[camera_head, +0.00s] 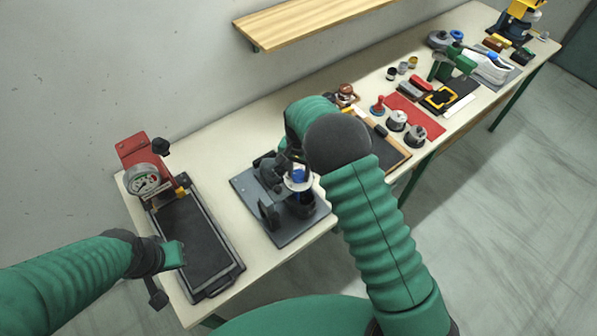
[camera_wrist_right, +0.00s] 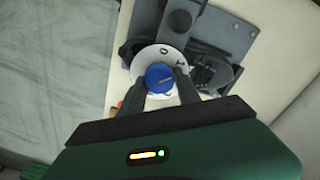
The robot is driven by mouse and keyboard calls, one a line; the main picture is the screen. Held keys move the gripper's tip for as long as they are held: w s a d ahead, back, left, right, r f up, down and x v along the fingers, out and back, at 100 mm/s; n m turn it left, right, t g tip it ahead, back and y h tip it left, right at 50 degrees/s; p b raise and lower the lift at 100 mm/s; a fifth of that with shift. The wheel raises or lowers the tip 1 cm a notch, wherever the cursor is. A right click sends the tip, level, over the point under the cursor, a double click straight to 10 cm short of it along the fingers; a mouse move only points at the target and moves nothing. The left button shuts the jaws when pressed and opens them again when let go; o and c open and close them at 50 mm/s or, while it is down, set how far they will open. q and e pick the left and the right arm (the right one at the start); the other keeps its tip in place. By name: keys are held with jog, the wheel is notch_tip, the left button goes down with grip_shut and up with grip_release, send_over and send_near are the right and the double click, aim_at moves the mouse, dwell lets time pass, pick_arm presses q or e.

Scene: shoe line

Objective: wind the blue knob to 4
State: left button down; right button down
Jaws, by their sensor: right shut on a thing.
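The blue knob (camera_wrist_right: 160,77) sits on a round white dial (camera_wrist_right: 146,56) in the right wrist view. A pale pointer line crosses the knob's top. Dark marks stand on the dial, one like a 0 and one perhaps a 4; I cannot read the pointer's setting surely. My right gripper (camera_wrist_right: 163,88) is shut on the knob, a dark finger on each side. In the head view the knob (camera_head: 299,175) shows small on the dark grey machine (camera_head: 286,230), partly behind my right arm. My left gripper (camera_head: 170,257) is over the press at left; its fingers are unclear.
A red press with a gauge (camera_head: 144,178) and dark flat bed (camera_head: 195,240) stands left of the machine. Along the bench (camera_head: 230,140) lie a red mat (camera_head: 430,122), tools and a white shoe (camera_head: 490,68). A wooden shelf (camera_head: 310,18) hangs above.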

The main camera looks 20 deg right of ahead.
jog(key=m, duration=0.4)
jog(key=shift+s+a+m, duration=0.1)
jog(key=shift+s+m, duration=0.05)
jog(key=shift+m, duration=0.15)
jog(key=m, duration=0.3)
jog(key=shift+m, duration=0.3)
jog(key=m, duration=0.3)
jog(key=shift+m, duration=0.3)
jog(key=m, duration=0.4)
jog(key=shift+r+m+p, duration=0.15)
jog(key=shift+m+p, duration=0.15)
jog(key=shift+p, duration=0.1)
jog(key=m+p, duration=0.1)
jog(key=m, duration=0.5)
jog(key=shift+r, duration=0.1)
jog(key=m, duration=0.4)
jog(key=m+p, duration=0.1)
jog(key=shift+w+m, duration=0.25)
jog(key=shift+m, duration=0.15)
